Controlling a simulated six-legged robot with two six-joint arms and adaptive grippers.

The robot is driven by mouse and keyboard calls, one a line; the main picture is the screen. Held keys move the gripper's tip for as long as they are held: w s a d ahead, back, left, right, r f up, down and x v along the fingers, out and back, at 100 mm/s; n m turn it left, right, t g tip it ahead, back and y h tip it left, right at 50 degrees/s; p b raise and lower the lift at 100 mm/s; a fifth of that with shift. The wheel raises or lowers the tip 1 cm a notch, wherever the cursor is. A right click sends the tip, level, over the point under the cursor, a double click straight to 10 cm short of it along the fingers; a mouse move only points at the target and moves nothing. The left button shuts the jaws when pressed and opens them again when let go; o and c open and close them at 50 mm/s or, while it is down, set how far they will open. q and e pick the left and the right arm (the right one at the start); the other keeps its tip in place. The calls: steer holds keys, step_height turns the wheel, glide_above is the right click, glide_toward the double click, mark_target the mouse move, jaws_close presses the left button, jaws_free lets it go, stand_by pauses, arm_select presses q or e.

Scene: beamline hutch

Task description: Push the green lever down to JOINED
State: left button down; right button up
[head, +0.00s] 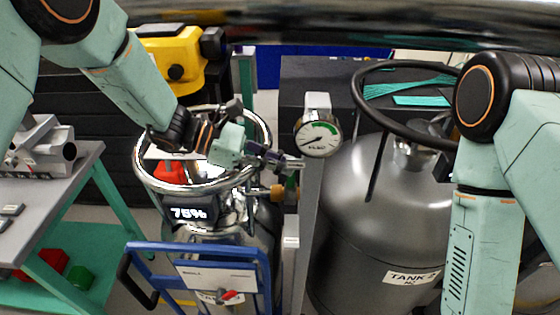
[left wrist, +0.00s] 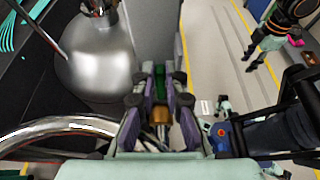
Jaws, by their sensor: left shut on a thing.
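The green lever (left wrist: 159,82) shows between the fingers of my left gripper (left wrist: 159,92) in the left wrist view, above a brass fitting (left wrist: 160,116). My left gripper (head: 290,163) is shut on the lever. In the head view it is just above the brass fitting (head: 280,192), right of the chrome ring on the dewar, and the fingers mostly hide the lever. I cannot read a JOINED mark in either view. My right arm shows at the right of the head view, but its gripper is out of the picture.
A round pressure gauge (head: 317,138) is close to the right of my left gripper. A large grey tank (head: 370,220) with a black ring stands further right. A side table (head: 70,170) is at left.

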arm_select(q)
steer(key=shift+s, duration=0.1)
steer(key=shift+s+m+t+b, duration=0.3)
steer(key=shift+s+m+t, duration=0.1)
steer(key=shift+s+m, duration=0.1)
steer(key=c, duration=1.4)
jaws_free()
steer(key=shift+d, duration=0.1)
steer(key=v, duration=1.2)
steer(key=shift+w+f, duration=0.1)
steer(key=shift+o, duration=0.2)
